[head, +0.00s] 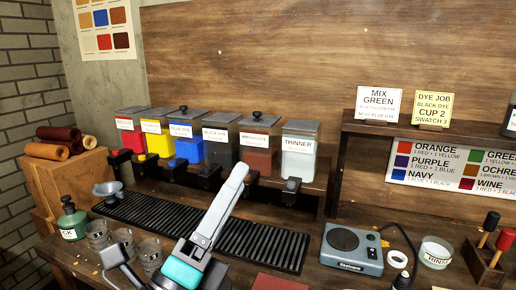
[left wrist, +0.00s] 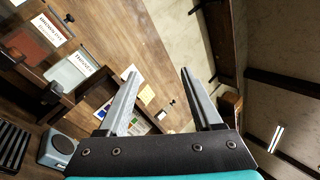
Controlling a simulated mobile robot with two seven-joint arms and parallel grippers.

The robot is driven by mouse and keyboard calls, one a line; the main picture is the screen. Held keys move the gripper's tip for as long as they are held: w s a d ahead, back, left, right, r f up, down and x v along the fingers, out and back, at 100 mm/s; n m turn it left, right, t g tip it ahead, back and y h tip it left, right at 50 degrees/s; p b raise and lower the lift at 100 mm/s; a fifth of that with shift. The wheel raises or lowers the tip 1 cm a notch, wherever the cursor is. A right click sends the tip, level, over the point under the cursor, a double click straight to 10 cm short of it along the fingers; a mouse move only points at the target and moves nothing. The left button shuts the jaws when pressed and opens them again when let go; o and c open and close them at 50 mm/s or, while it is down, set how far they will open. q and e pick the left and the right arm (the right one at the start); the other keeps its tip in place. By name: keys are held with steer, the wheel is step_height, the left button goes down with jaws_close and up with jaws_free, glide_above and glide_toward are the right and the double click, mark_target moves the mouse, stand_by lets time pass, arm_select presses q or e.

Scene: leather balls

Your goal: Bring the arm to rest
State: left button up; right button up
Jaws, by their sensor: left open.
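My left gripper (head: 237,174) reaches up from the bottom of the head view, above the workbench, with a teal band behind its grey fingers. Its fingers overlap there, so the gap hardly shows. In the left wrist view the left gripper (left wrist: 158,71) has two grey fingers spread well apart with nothing between them. It touches nothing that I can see. In the head view it stands in front of the black ribbed drip mat (head: 262,246) and below the dye containers. My right gripper is in neither view.
Several dye containers, including blue (head: 188,148) and thinner (head: 299,158), line the back. Glass cups (head: 150,255) and a green bottle (head: 72,220) stand left. A hot plate (head: 351,250), a rinse cup (head: 435,252) and a tool block (head: 484,268) are right. A shelf (head: 440,135) holds cards.

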arm_select(q)
steer(key=a+f+n+g+y, duration=0.4)
steer(key=a+f+n+y, duration=0.25)
steer(key=f+n, duration=0.45)
steer(key=a+f+n+g+y, duration=0.3)
steer(key=a+f+n+y, duration=0.35)
steer(key=f+n, duration=0.4)
steer(key=s+f+n+g, duration=0.6)
steer(key=s+f+g, duration=0.5)
steer(key=s+f, duration=0.9)
steer(key=f, duration=2)
steer(key=s+a+f+g, duration=0.1)
steer(key=s+f, duration=0.6)
steer(key=f, duration=0.1)
steer(key=shift+s+f+h, duration=0.15)
steer(key=shift+s+h, duration=0.05)
steer(key=shift+h, duration=0.1)
steer(key=shift+m+g, duration=0.25)
steer(key=shift+g, duration=0.25)
steer(key=s+f, duration=0.1)
steer(key=s, duration=0.1)
steer(key=s+a+f, duration=0.1)
steer(key=s, duration=0.1)
steer(key=s+f, duration=0.1)
steer(key=s, duration=0.2)
steer(key=shift+s+a+f, duration=0.1)
steer(key=shift+a+f, duration=0.1)
steer(key=shift+f, duration=0.1)
